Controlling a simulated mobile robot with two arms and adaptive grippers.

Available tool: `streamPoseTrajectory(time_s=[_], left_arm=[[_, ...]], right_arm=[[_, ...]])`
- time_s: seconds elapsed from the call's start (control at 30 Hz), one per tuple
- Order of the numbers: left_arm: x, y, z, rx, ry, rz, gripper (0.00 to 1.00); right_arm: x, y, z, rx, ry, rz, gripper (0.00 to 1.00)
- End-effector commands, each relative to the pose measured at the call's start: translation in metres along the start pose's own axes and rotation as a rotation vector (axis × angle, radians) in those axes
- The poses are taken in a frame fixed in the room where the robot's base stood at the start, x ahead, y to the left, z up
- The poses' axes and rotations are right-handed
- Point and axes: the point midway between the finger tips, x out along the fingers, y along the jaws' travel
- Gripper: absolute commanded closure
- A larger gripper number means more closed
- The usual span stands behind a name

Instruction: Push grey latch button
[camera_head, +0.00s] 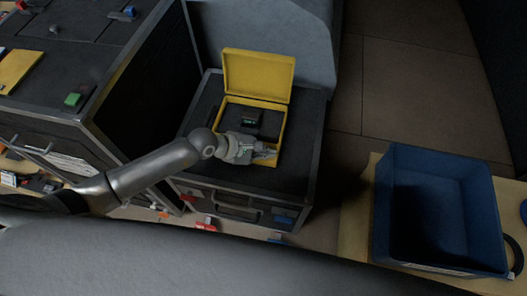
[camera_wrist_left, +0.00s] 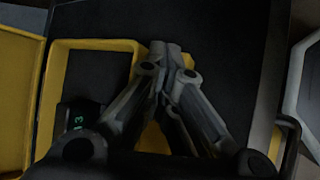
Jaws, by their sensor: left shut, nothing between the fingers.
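An open yellow case (camera_head: 283,128) sits on the dark top of a low cabinet, with its yellow lid (camera_head: 258,75) raised at the back. A dark device (camera_head: 250,120) with a small green display lies inside; it also shows in the left wrist view (camera_wrist_left: 78,118). My left gripper (camera_head: 268,152) is shut and empty at the front right part of the case. In the left wrist view its fingertips (camera_wrist_left: 165,50) meet over the case's rim; I cannot tell whether they touch it. I cannot make out a grey latch button; the gripper hides part of the case front.
A taller dark bench (camera_head: 60,60) with small coloured items stands at the left. A blue bin (camera_head: 395,165) stands on a light surface at the right. Floor (camera_head: 400,90) is clear at the back right. Small red items (camera_head: 206,224) lie before the cabinet.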

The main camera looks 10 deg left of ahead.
Motion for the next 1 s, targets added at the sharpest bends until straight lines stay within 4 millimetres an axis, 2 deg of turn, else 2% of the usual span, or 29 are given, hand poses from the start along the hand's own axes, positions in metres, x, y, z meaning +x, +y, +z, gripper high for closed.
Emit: streamPoseTrajectory(time_s=[0.17,0.6,1.0], left_arm=[[-0.009,0.006,0.006,0.0,0.001,-0.002,1.0],[-0.012,0.009,0.008,0.0,0.0,0.0,1.0],[-0.039,0.029,0.028,0.001,-0.001,0.001,1.0]], right_arm=[[-0.011,0.0,-0.001,0.0,0.0,0.0,1.0],[-0.014,-0.001,-0.002,0.001,-0.001,-0.001,1.0],[-0.047,0.0,-0.006,0.001,0.001,-0.001,1.0]])
